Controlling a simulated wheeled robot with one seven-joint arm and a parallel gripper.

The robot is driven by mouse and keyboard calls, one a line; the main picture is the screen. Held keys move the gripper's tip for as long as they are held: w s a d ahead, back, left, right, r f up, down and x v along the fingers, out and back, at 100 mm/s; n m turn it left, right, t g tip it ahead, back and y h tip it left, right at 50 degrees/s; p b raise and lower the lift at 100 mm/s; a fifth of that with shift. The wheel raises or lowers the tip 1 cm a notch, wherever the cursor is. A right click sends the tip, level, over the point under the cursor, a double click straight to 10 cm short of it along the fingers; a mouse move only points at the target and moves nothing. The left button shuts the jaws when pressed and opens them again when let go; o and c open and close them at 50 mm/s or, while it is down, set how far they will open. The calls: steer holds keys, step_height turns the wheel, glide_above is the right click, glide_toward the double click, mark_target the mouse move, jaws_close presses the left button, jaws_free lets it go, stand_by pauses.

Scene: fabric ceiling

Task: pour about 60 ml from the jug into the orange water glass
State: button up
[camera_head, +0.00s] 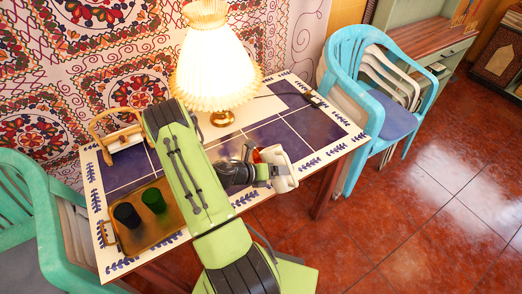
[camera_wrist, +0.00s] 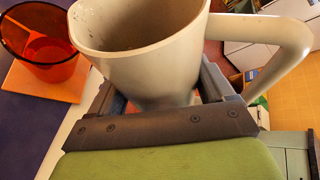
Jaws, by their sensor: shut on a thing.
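The jug (camera_wrist: 150,62) is cream-coloured, with a large handle on its right in the wrist view. My gripper (camera_wrist: 160,92) is shut on its body, one finger on each side. The jug looks roughly upright; I cannot make out any liquid inside. In the head view the jug (camera_head: 283,172) is at the table's front edge, partly hidden by my gripper (camera_head: 266,172). The orange water glass (camera_wrist: 42,38) is see-through and stands on an orange coaster (camera_wrist: 45,80), left of the jug and apart from it. In the head view only a bit of the glass (camera_head: 257,156) shows behind my gripper.
A lit lamp (camera_head: 215,70) stands at the table's back. A tray (camera_head: 155,234) with a dark cup (camera_head: 127,215) and a green cup (camera_head: 154,200) is at the left. A wooden-framed holder (camera_head: 122,142) stands behind it. The tiled table (camera_head: 308,128) is mostly clear at right.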

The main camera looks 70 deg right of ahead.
mark_target(279, 178)
steer(key=shift+s+r+n+g+y+p, duration=0.1)
steer(key=shift+r+n+g+y+p, duration=0.2)
steer(key=shift+r+n+p, duration=0.25)
steer(key=shift+r+n+g+y+p, duration=0.3)
steer(key=shift+r+n+g, duration=0.3)
steer(key=shift+r, duration=0.4)
stand_by(0.6)
steer(key=f+m+t+b, duration=0.1)
steer(key=f+b, duration=0.1)
steer(key=f+m+t+h+b, duration=0.1)
steer(key=f+b, duration=0.1)
steer(key=f+m+t+h+b, duration=0.1)
steer(key=f+b, duration=0.1)
steer(key=shift+s+a+f+m, duration=0.1)
steer(key=shift+s+a+m, duration=0.15)
steer(key=shift+m, duration=0.1)
steer(key=shift+s+a+m+h+b, duration=0.1)
steer(key=shift+m+h+b, duration=0.2)
steer(key=shift+b, duration=0.1)
steer(key=shift+r+t, duration=0.2)
steer(key=shift+t, duration=0.1)
steer(key=shift+s+r+m, duration=0.1)
steer(key=shift+m, duration=0.2)
